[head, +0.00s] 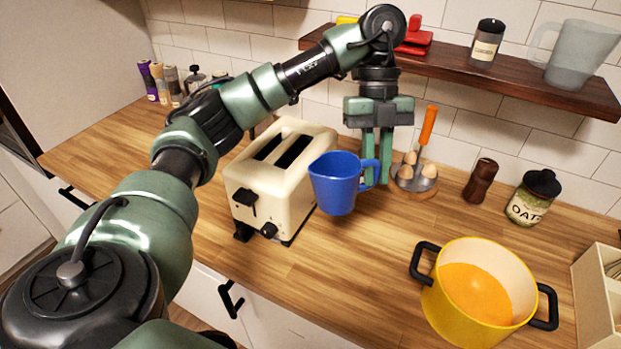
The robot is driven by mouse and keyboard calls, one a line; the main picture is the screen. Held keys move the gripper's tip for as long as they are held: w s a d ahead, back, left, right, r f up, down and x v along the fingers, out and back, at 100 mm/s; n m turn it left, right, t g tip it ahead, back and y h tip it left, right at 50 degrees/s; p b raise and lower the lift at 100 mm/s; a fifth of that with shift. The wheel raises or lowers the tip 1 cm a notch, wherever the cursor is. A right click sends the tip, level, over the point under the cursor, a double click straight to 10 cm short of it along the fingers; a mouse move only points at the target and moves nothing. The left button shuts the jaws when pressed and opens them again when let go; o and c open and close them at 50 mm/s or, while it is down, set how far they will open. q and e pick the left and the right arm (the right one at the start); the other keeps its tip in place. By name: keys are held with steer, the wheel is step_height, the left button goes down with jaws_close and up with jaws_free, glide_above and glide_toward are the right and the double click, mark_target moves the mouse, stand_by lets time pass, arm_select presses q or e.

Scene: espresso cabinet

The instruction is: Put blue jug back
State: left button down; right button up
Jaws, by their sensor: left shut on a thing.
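The blue jug (336,184) is in the middle of the head view, beside the right side of the cream toaster (280,172). It looks upright, and its handle points right. My left gripper (372,180) points down with its green fingers shut on the jug's handle. The jug seems held above the counter, but its exact height is hard to judge. My right gripper does not show.
A wooden shelf (520,87) holds a dark canister (487,43) and a clear pitcher (580,55). On the counter stand an egg holder (414,190), a brown grinder (481,181), an oats jar (533,197) and a yellow pot (441,300). The counter between toaster and pot is clear.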

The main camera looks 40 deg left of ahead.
arm_select(q)
steer(key=shift+s+a+f, duration=0.1)
steer(key=shift+s+f, duration=0.15)
steer(key=shift+f, duration=0.15)
step_height(320, 180, down, 19)
steer(key=p, duration=0.3)
steer(key=shift+w+r, duration=0.1)
steer(key=shift+f, duration=0.25)
steer(key=c, duration=1.4)
jaws_free()
steer(key=shift+r, duration=0.1)
steer(key=shift+w+r, duration=0.15)
steer(key=shift+r, duration=0.1)
steer(key=b+v, duration=0.4)
steer(key=v, duration=0.7)
steer(key=shift+r, duration=0.3)
